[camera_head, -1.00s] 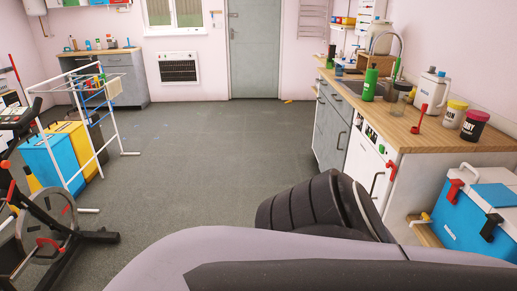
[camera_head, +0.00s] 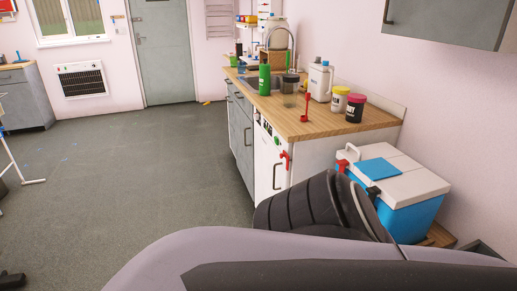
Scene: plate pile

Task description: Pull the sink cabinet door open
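The grey sink cabinet (camera_head: 237,128) stands at right centre of the head view, under the wooden counter that holds the sink (camera_head: 251,86). Its front is seen at a steep angle. A dark upright handle (camera_head: 247,137) shows on the door, which looks closed. Neither of my grippers is in view. Only parts of my own body, a grey shell and a dark ribbed piece, fill the bottom of the view.
A white unit (camera_head: 268,160) with a handle and a red item adjoins the cabinet on the near side. A blue-and-white cooler (camera_head: 400,205) stands nearer, at right. Bottles and jars stand on the counter (camera_head: 340,122). The floor (camera_head: 140,165) in front of the cabinet is clear.

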